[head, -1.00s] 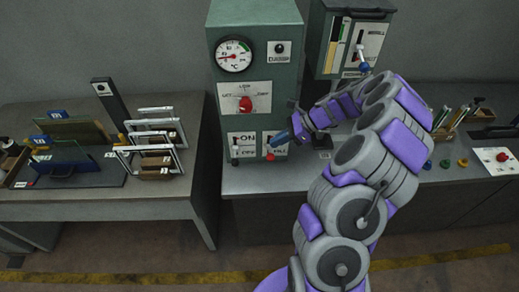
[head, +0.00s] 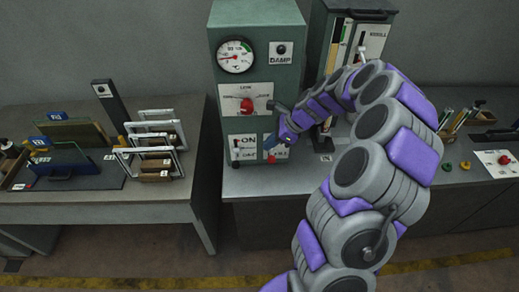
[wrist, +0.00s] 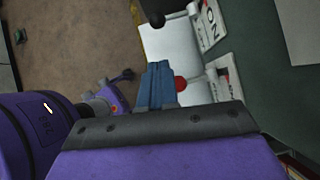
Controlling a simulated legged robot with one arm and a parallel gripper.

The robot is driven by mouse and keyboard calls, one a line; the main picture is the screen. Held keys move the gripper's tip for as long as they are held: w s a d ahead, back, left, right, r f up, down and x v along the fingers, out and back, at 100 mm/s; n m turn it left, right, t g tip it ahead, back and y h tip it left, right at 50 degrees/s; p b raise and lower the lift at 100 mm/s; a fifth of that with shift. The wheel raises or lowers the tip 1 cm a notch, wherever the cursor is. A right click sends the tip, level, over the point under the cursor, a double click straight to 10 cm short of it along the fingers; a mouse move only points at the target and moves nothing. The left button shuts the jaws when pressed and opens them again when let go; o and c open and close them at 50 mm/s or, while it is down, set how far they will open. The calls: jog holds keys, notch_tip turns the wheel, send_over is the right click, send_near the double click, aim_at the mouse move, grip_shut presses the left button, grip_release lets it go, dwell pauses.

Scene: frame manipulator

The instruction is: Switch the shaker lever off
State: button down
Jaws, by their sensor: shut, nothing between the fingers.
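My gripper (head: 268,145) is shut and empty, its blue fingertips in front of the lower right panel of the green cabinet (head: 256,65). The closed blue fingers (wrist: 160,68) also show in the wrist view. A red ball knob (wrist: 181,84) sits just right of them there; I cannot tell whether they touch. The lower left panel (head: 243,147) reads ON at its top. A lever with a black ball knob (wrist: 157,20) by the ON plate (wrist: 208,28) shows farther up in the wrist view. No label naming the shaker is readable.
A gauge (head: 236,56), a DAMP panel (head: 281,52) and a red selector knob (head: 246,105) are above on the cabinet. A second cabinet (head: 352,12) stands to the right, behind my arm. Racked frames (head: 155,150) stand on the left table, separated by a gap.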

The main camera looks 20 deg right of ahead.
aim_at(236, 165)
jog(key=a+b+x, duration=0.1)
jog(key=b+x, duration=0.1)
jog(key=x, duration=1)
jog(key=shift+w+a, duration=0.15)
jog(key=shift+w, duration=0.25)
jog(key=shift+r, duration=0.1)
jog(key=shift+s+a+f+n+t+h, duration=0.1)
jog(key=shift+s+f+n+t+h, duration=0.1)
jog(key=shift+f+t, duration=0.35)
jog(key=shift+s+f+n+t+h, duration=0.1)
jog(key=shift+s+f+n+t, duration=0.1)
jog(key=shift+f+t, duration=0.3)
jog(key=shift+r, duration=0.15)
jog(key=shift+r+p, duration=0.75)
